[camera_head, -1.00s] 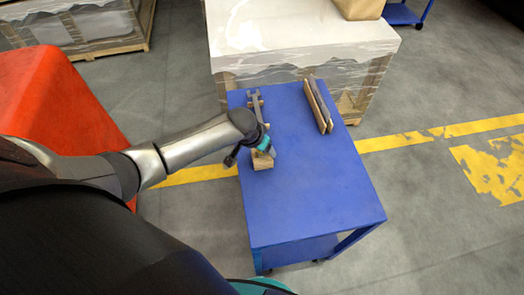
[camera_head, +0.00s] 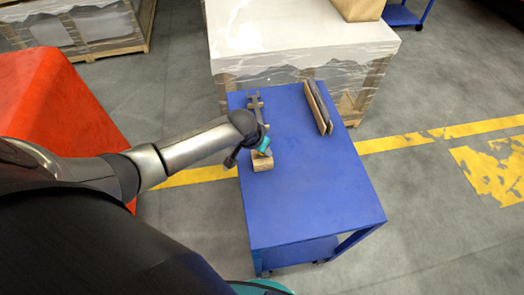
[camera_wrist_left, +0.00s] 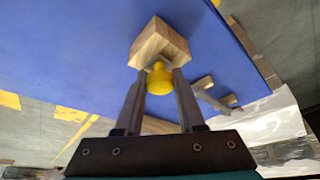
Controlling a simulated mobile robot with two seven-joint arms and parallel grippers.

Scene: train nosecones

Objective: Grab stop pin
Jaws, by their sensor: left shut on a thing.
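A yellow pin (camera_wrist_left: 160,84) shows between the fingers of my left gripper (camera_wrist_left: 160,77) in the left wrist view. The fingers are shut on its sides. I take it to be the stop pin. A wooden block (camera_wrist_left: 159,43) on the blue table is right at the fingertips; I cannot tell whether the pin still touches it. In the head view my left gripper (camera_head: 263,151) is at the left side of the table, over the wooden block (camera_head: 262,164). The pin is hidden there. My right gripper is not in view.
The blue table (camera_head: 315,190) is clear in its middle and front. A grey tool (camera_head: 255,110) lies on wooden supports behind the gripper. A wood-and-dark rack (camera_head: 319,107) stands at the back right. A wrapped white pallet load (camera_head: 300,30) stands behind, and a red surface (camera_head: 55,95) is at the left.

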